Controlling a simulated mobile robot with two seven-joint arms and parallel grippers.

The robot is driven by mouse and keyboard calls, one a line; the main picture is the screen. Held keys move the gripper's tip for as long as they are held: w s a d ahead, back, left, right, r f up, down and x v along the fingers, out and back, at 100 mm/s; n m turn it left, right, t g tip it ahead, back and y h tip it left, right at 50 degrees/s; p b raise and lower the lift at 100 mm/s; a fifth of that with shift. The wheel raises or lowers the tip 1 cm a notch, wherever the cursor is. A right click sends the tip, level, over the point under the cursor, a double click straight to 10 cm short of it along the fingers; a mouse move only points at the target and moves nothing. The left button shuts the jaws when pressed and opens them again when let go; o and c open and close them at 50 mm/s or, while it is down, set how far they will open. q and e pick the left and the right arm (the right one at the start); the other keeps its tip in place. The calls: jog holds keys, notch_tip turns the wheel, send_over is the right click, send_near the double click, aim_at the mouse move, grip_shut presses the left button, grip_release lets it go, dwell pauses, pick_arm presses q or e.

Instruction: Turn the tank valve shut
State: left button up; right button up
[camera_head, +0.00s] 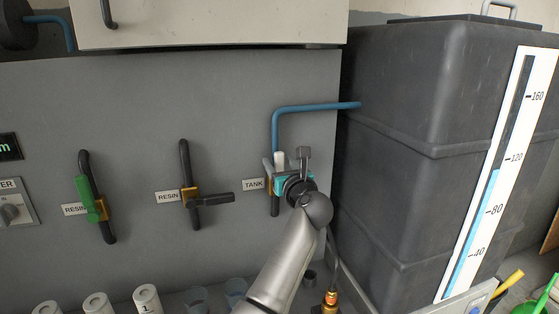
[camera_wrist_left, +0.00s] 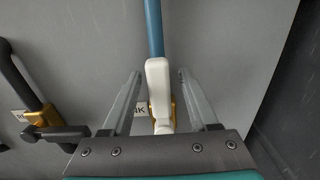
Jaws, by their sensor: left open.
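The tank valve has a white handle (camera_head: 280,158) and sits on a blue pipe (camera_head: 276,125) beside the TANK label (camera_head: 253,184). In the left wrist view the white handle (camera_wrist_left: 158,88) lies in line with the blue pipe (camera_wrist_left: 153,25), with a yellow valve body partly hidden behind it. My left gripper (camera_head: 285,162) is at the valve and covers much of it. In the left wrist view my left gripper (camera_wrist_left: 158,76) is open, with one finger on each side of the handle and gaps visible. My right gripper is not in view.
Two RESIN valves stand to the left, one with a green handle (camera_head: 85,199) and one with a black handle (camera_head: 216,199) across its pipe. A large grey tank (camera_head: 390,160) with a level gauge (camera_head: 498,180) stands close on the right. White numbered containers (camera_head: 147,299) stand below.

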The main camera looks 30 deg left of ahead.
pick_arm(q)
jog(key=shift+s, duration=0.1)
jog(key=shift+c, duration=0.2)
grip_shut()
jog(key=shift+r, duration=0.1)
dwell(1.0)
